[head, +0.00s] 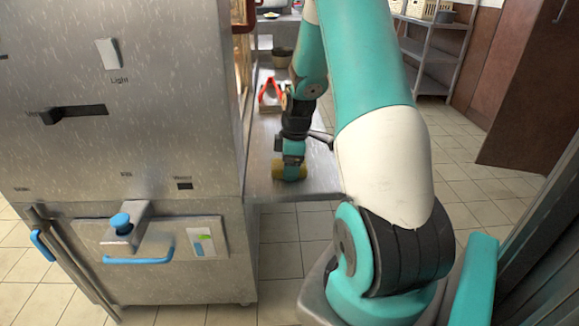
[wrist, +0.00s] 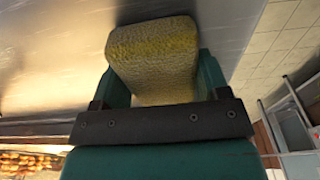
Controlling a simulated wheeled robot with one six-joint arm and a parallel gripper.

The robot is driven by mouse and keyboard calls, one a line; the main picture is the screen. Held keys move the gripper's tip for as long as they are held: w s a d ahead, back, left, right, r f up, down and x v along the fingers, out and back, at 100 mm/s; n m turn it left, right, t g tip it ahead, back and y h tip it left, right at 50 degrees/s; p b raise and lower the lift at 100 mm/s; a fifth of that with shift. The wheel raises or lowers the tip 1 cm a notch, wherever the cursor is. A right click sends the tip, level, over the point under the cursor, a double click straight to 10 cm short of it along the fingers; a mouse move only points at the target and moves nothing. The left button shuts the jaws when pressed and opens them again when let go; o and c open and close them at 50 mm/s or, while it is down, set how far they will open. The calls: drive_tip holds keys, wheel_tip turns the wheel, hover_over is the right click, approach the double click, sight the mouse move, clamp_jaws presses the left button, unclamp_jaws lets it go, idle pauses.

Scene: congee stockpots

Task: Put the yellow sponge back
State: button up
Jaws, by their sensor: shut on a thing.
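The yellow sponge (wrist: 152,55) is a rough, block-shaped piece held between the two teal fingers of my gripper (wrist: 160,80) in the wrist view. In the head view my gripper (head: 291,170) points down at the near end of the steel counter (head: 325,172). A yellow part of the sponge (head: 278,169) shows there, low at the counter surface. I cannot tell whether the sponge touches the counter.
A large steel cabinet (head: 120,100) with blue handles stands close on the left. A red-handled item (head: 270,92) and a dark pot (head: 282,58) are farther back on the counter. A shelf rack (head: 435,55) stands at the back right. Tiled floor lies to the right.

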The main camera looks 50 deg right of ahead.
drive_tip(key=shift+f, duration=0.15)
drive_tip(key=o, duration=0.9)
wheel_tip(320, 180, up, 12)
drive_tip(key=s+p, duration=0.1)
drive_tip(key=p, duration=0.2)
drive_tip(key=shift+d+r, duration=0.2)
drive_tip(key=shift+d, duration=0.25)
